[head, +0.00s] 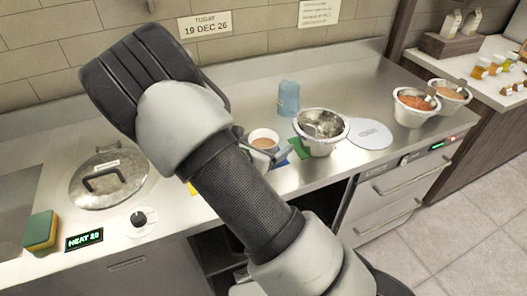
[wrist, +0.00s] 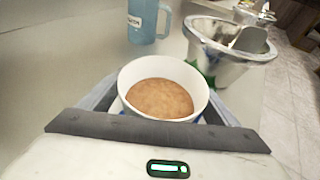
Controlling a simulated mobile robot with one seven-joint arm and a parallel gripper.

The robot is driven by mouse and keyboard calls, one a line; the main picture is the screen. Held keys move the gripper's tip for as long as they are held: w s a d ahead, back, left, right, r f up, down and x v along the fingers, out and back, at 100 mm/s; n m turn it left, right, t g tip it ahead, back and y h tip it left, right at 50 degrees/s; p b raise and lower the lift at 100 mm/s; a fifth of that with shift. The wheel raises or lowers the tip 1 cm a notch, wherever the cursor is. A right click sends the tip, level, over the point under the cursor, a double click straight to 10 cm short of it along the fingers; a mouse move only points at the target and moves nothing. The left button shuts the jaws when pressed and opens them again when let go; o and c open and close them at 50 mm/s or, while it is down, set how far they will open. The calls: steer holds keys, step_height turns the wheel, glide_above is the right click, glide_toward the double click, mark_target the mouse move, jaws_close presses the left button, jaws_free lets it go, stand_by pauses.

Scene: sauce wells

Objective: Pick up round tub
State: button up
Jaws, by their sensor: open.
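The round tub (wrist: 163,91) is white and holds a brown sauce. It stands upright in the middle of the wrist view, and in the head view the tub (head: 263,136) shows on the steel counter just past my forearm. My gripper (wrist: 158,106) is open, with one finger on each side of the tub. A gap or contact at the fingers cannot be told. The tub's lower part is hidden behind the gripper's dark edge. In the head view my arm hides most of the gripper (head: 268,155).
A blue jug (head: 288,98) stands behind the tub. A lidded pot (head: 109,178) is at left. More sauce wells (head: 414,107) stand far right.

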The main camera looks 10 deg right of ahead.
steer(key=c, duration=1.5)
steer(key=shift+o, duration=0.2)
step_height(320, 180, up, 10)
steer(key=p, duration=0.1)
